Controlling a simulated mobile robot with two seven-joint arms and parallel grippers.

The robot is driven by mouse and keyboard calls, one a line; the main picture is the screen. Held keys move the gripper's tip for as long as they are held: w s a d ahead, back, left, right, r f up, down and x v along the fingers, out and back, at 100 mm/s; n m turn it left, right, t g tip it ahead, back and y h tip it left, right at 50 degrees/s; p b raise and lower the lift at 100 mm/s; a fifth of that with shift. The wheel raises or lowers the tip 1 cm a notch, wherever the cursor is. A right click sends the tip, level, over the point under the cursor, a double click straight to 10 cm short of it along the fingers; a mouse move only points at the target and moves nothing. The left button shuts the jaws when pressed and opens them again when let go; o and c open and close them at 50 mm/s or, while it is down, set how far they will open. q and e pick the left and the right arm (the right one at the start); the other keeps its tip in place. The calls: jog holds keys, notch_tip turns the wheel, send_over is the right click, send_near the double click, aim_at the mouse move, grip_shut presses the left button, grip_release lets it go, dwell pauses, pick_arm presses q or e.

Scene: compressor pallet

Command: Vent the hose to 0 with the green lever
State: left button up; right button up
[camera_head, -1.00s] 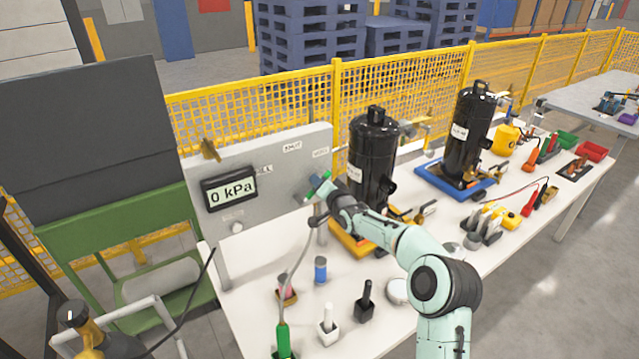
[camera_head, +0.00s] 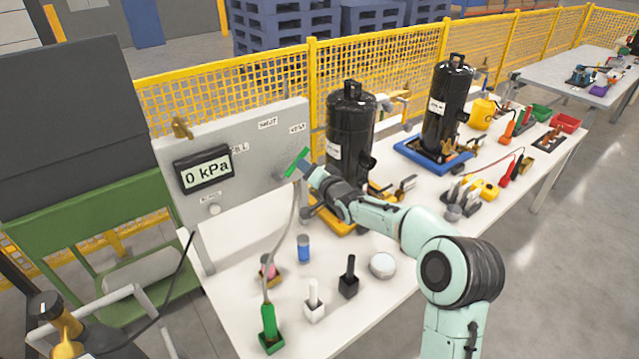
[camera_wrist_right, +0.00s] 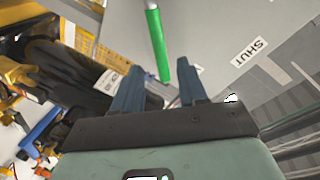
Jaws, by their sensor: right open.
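The green lever (camera_head: 296,162) stands out from the grey panel (camera_head: 255,178), tilted up to the right below the VENT label (camera_head: 297,128). The display (camera_head: 204,174) on the panel reads 0 kPa. My right gripper (camera_head: 304,167) is at the lever. In the right wrist view, the gripper (camera_wrist_right: 160,82) is open and empty, and the lever's near end (camera_wrist_right: 158,45) shows just beyond the gap between its fingers. I cannot tell whether they touch. A grey hose (camera_head: 292,220) hangs below the panel towards a green holder (camera_head: 270,333). My left gripper is out of view.
Two black compressors (camera_head: 351,130) (camera_head: 446,110) stand right of the panel, behind my right arm. The white table (camera_head: 350,325) also bears a blue cylinder (camera_head: 303,248), a black-handled tool (camera_head: 349,278) and a round white lid (camera_head: 383,265). A yellow mesh fence (camera_head: 220,100) runs behind.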

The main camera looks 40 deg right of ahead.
jog(key=v, duration=0.6)
jog(key=shift+s+a, duration=0.1)
dwell(0.5)
